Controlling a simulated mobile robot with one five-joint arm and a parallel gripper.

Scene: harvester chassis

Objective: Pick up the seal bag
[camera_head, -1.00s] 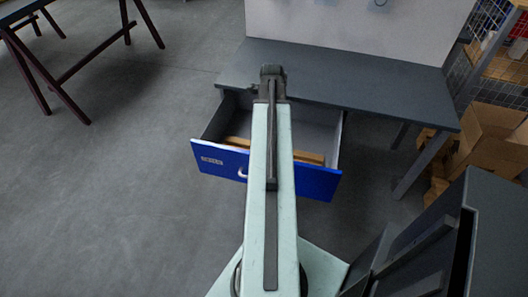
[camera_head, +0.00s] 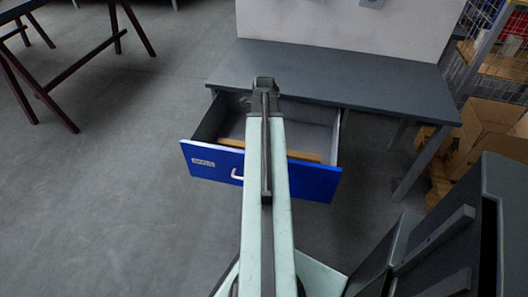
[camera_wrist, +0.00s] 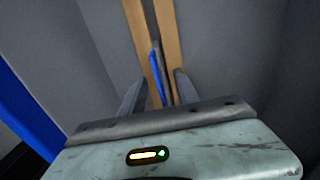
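No bag can be made out for certain. In the wrist view, a narrow blue and dark strip (camera_wrist: 156,72) stands in the gap between two wooden slats inside the open drawer. I cannot tell whether it is the seal bag. My gripper (camera_wrist: 158,90) points down into the drawer with its two fingers apart, one on each side of the strip. I see no grip on it. In the head view my own arm covers the middle of the drawer and hides the gripper.
The blue-fronted drawer (camera_head: 310,181) is pulled out under a grey workbench (camera_head: 330,75). A wooden slat (camera_head: 303,156) shows inside it. Cardboard boxes (camera_head: 487,130) and a wire rack stand at the right. A dark-legged trestle table stands at the upper left. The floor at left is clear.

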